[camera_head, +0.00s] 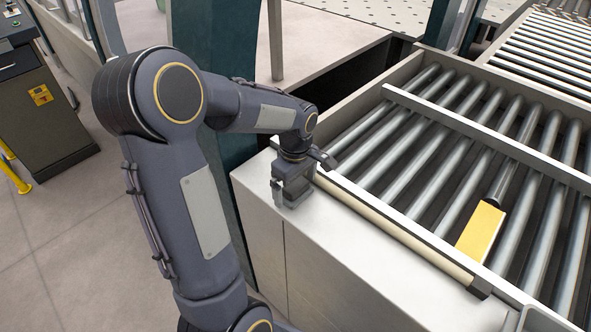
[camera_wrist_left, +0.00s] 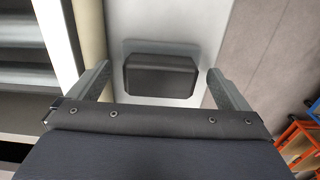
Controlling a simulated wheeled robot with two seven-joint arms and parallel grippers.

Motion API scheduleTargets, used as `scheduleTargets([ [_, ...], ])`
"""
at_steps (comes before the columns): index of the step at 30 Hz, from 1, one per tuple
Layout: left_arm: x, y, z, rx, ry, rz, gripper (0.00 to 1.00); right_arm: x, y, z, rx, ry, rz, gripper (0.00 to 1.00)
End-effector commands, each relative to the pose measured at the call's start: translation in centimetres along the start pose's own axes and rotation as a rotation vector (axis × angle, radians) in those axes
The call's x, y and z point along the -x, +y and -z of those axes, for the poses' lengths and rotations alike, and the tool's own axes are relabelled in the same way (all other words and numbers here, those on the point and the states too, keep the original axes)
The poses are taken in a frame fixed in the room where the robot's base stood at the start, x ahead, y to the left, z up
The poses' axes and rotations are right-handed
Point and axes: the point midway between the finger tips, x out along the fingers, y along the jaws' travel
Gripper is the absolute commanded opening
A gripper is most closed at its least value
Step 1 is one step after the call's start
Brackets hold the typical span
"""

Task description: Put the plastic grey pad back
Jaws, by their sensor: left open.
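The grey pad (camera_wrist_left: 161,76) is a dark, rounded block lying on a pale flat surface in the left wrist view. My left gripper (camera_wrist_left: 160,84) is open, with one finger on each side of the pad and a gap visible at both sides. In the head view my left gripper (camera_head: 290,190) points down at the top of the white cabinet (camera_head: 320,262), beside the roller conveyor. There the gripper largely hides the pad, and I cannot make out its outline. My right gripper is not in view.
A dark teal post (camera_head: 215,40) stands behind my arm. A dark control cabinet (camera_head: 45,115) is at far left. Open floor lies between.

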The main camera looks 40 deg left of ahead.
Motion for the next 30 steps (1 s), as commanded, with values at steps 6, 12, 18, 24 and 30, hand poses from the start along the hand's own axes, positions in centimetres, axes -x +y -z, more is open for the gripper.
scheduleTargets([
  [6, 4.3, 0.2, 0.0, -0.001, 0.003, -0.009, 0.98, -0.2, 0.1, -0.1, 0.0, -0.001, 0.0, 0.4],
  [12, 8.5, 0.1, 0.0, 0.0, 0.001, -0.008, 0.98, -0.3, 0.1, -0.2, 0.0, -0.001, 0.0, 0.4],
  [18, 11.0, 0.1, 0.0, -0.001, 0.001, -0.005, 0.98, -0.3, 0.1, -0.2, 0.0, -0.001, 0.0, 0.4],
  [24, 12.2, -2.1, -1.6, -0.154, -0.034, -0.069, 0.98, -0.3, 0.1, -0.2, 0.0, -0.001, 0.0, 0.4],
  [30, 12.2, -8.3, -7.2, -0.648, -0.065, -0.307, 0.98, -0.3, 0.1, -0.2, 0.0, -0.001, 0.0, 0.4],
])
